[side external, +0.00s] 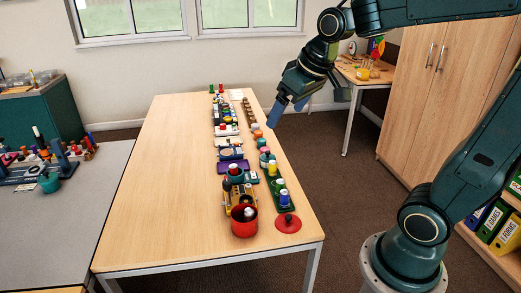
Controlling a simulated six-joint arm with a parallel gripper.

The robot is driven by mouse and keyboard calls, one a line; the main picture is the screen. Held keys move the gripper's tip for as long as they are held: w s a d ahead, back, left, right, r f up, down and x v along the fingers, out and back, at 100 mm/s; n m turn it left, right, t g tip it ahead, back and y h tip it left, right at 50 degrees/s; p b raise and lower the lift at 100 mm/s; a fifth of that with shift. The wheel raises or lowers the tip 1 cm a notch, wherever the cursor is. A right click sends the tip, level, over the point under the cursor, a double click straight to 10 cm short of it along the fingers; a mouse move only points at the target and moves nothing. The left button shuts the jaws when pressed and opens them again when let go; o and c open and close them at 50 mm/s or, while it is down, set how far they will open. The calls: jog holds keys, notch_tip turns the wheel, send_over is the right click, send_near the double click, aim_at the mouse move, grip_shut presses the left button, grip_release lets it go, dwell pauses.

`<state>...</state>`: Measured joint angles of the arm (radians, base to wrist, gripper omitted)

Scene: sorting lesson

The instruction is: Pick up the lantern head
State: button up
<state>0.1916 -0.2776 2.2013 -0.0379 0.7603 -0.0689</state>
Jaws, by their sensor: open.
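My gripper (288,109), with blue fingertips, is open and empty. It hangs in the air at the far right of the wooden table (165,175), above and beside the row of small objects. I cannot tell which small object is the lantern head; the pieces are too small in this view. A long row of coloured pieces runs down the table's right half. Near its front end stand a red pot (243,228) with a pale piece inside and a flat red lid (288,224) with a dark knob.
A green tray (276,188) near the table's right edge holds several coloured pieces. The table's left half is bare. A grey table (95,220) with more items stands at left. A wooden cabinet (436,85) and a small desk (364,79) stand at right.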

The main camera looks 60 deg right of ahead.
jog(key=w+d+f, duration=0.3)
jog(key=w+d, duration=0.3)
jog(key=w, duration=0.2)
jog(key=m+h, duration=0.1)
jog(key=m, duration=0.2)
send_over(269, 158)
jog(key=s, duration=0.1)
jog(key=shift+g, duration=0.4)
jog(key=shift+s+a+f, duration=0.1)
jog(key=shift+f, duration=7.6)
jog(key=shift+s+a+f, duration=0.1)
jog(key=shift+f, duration=7.55)
jog(key=shift+x, duration=2.6)
jog(key=shift+s, duration=0.15)
